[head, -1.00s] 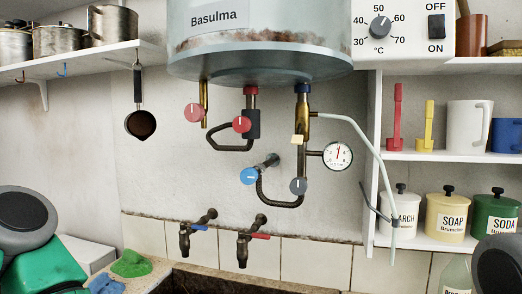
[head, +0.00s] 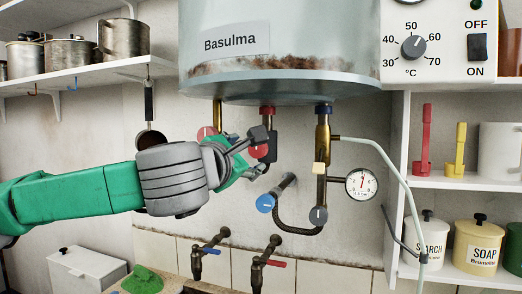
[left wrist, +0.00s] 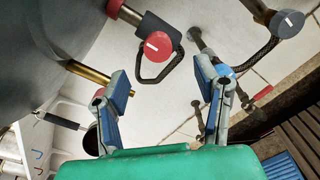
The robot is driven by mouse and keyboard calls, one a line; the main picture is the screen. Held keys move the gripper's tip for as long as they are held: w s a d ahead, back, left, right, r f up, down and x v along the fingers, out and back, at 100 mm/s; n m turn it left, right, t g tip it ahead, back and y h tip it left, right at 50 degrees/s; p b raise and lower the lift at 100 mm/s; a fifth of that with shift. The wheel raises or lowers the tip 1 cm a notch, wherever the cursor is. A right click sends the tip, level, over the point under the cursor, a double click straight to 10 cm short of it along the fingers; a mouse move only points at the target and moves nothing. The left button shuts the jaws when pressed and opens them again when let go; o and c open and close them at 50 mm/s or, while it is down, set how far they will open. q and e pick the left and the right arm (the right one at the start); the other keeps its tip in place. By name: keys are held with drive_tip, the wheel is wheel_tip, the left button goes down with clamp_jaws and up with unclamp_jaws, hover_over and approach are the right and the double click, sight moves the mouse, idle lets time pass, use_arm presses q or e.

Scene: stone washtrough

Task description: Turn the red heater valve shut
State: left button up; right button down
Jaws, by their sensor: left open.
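A round red valve knob (head: 258,149) with a white mark sits on a dark valve body under the tank, partly covered by my left gripper (head: 254,156). It shows clearly in the left wrist view (left wrist: 158,45), just beyond the fingertips. My right gripper is not in view.
The tank (head: 280,60) hangs above. A blue knob (head: 266,203), a grey knob (head: 318,215), a black hose and a gauge (head: 361,183) are close by on the right. Two taps (head: 264,262) are below. Shelves with pots (head: 72,56) and tins (head: 478,247) flank the wall.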

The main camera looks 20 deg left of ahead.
sight(257, 151)
use_arm(q)
drive_tip(key=w, duration=0.4)
drive_tip(key=shift+w+d+f+p, duration=0.1)
drive_tip(key=shift+w+p, duration=0.1)
drive_tip(key=shift+p, duration=0.15)
drive_tip(key=w, duration=0.1)
drive_tip(key=w+a, duration=0.1)
drive_tip(key=w, duration=0.1)
drive_tip(key=w+p, duration=0.1)
drive_tip(key=w, duration=0.1)
drive_tip(key=shift+a+f, duration=0.1)
drive_tip(key=shift+a, duration=0.3)
drive_tip(key=shift+w+d, duration=0.15)
drive_tip(key=shift+d, duration=0.65)
drive_tip(key=shift+c, duration=1.2)
drive_tip(key=c, duration=0.7)
drive_tip(key=shift+c, duration=1)
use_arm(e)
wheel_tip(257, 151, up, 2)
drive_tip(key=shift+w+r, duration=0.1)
